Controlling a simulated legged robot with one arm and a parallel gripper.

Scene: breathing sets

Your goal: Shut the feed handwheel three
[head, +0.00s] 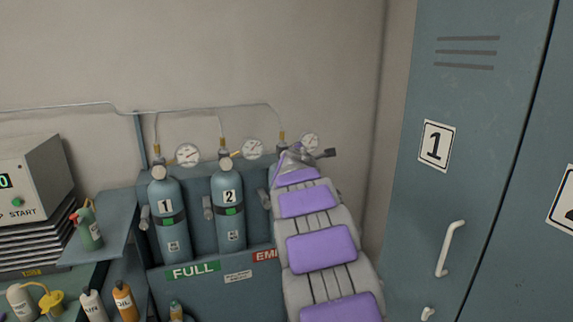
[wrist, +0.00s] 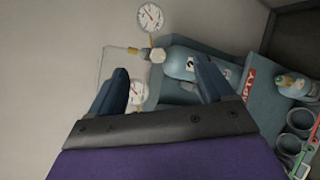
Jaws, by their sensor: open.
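My gripper (wrist: 162,68) is open in the wrist view, its two dark blue fingers spread apart with nothing held. Beyond them, a teal cylinder (wrist: 180,65) lies sideways in the picture, with a pale handwheel (wrist: 157,56) at its top, seen between the fingers. Its number is partly hidden and I cannot read it surely. In the head view my gripper (head: 304,155) is in front of the third cylinder's place, at the right of the rack.
Cylinder one (head: 167,218) and cylinder two (head: 230,212) stand left of my arm in the teal rack (head: 212,285). Gauges and thin pipes run along the wall above. A teal locker (head: 455,120) stands at right.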

